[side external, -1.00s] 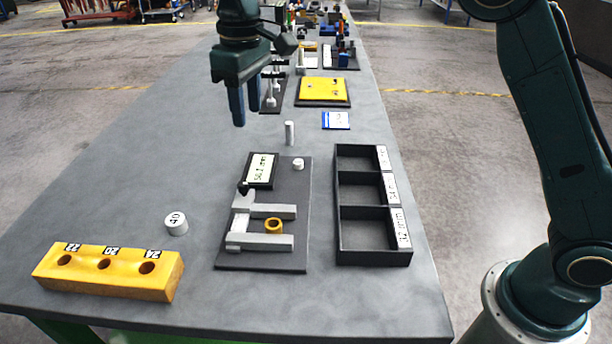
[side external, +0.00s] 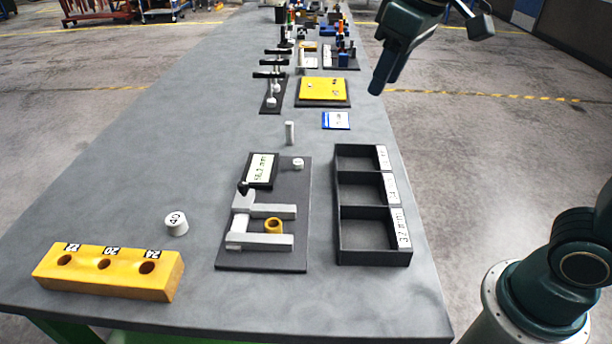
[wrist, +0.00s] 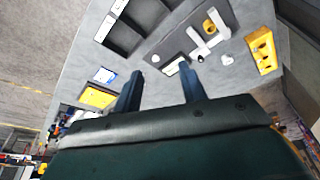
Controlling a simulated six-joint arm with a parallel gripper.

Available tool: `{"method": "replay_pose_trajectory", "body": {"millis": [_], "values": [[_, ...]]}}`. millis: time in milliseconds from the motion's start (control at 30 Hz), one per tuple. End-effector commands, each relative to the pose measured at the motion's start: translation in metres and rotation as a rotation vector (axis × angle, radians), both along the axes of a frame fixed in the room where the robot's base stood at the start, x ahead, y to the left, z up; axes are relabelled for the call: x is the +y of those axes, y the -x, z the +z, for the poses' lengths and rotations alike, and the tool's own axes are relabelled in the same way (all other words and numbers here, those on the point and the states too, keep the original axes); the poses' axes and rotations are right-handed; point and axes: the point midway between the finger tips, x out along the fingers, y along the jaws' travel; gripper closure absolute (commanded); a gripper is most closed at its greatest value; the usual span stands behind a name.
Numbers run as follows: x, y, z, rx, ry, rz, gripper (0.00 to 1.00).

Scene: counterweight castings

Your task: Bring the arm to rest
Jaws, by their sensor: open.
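My gripper (side external: 382,80) is up in the air at the upper right of the side external view, past the right edge of the bench. In the wrist view its two blue fingers (wrist: 160,84) stand apart with nothing between them. The grey bench (side external: 130,200) lies below. On it is a dark plate with a grey caliper-like gauge (side external: 268,242) and a display (side external: 261,170). A brass ring (side external: 273,226) sits between the gauge's jaws. A black tray (side external: 374,256) with three compartments stands to the right, its compartments empty.
A yellow block with three holes (side external: 105,272) lies at the front left. A thin grey pin (side external: 290,133), a blue-white card (side external: 336,120) and a yellow pad (side external: 323,89) lie farther back. Several fixtures crowd the far end.

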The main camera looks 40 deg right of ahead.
Motion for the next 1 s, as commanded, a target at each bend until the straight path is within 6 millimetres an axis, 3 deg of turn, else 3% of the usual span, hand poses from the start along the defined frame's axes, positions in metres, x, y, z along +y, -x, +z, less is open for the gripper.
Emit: {"method": "replay_pose_trajectory", "body": {"millis": [267,600,800,1000], "values": [[-0.026,0.062,-0.014,-0.074,-0.016,-0.078,0.59],[-0.046,0.127,-0.049,-0.158,-0.03,-0.168,0.59],[-0.051,0.147,-0.066,-0.188,-0.035,-0.199,0.59],[-0.052,0.152,-0.071,-0.195,-0.036,-0.207,0.59]]}}
